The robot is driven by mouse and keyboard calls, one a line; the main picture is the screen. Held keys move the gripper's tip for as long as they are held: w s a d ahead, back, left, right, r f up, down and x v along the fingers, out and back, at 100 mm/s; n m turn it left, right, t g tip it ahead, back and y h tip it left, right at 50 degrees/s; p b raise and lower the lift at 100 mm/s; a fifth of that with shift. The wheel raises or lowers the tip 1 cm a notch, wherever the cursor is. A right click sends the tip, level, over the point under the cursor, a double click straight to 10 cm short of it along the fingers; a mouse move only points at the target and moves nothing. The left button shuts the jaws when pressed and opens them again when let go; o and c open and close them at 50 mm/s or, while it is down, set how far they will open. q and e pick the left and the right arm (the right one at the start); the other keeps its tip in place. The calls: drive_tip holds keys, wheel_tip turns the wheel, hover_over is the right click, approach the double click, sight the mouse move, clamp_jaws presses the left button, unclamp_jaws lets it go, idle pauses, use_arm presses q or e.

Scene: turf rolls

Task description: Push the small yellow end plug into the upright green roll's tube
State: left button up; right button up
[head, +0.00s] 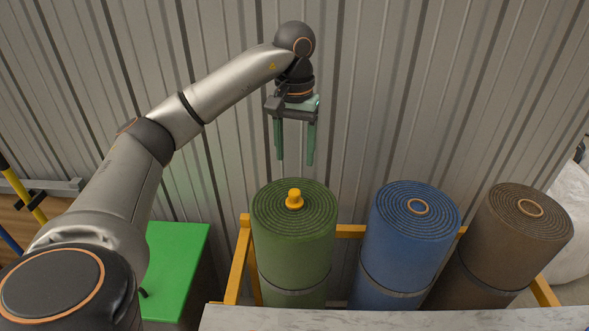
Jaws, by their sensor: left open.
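The upright green roll (292,245) stands at the middle of the head view. The small yellow end plug (294,199) is at the centre of the roll's top. Its knob stands up above the spiral, and it hides the tube opening. How deep the plug sits in the tube cannot be told. My left gripper (295,160) hangs above the green roll with its fingers pointing down. It is open and empty, apart from the plug. My right gripper is not in view.
A blue roll (405,250) and a brown roll (495,250) stand to the right, each with an open tube. A yellow frame (350,231) surrounds the rolls. A pale marble-like surface (400,318) lies in front, a green-topped box (175,265) to the left. A corrugated wall rises behind.

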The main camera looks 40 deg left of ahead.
use_arm(q)
drive_tip(key=shift+r, duration=0.95)
drive_tip(key=shift+f, duration=0.1)
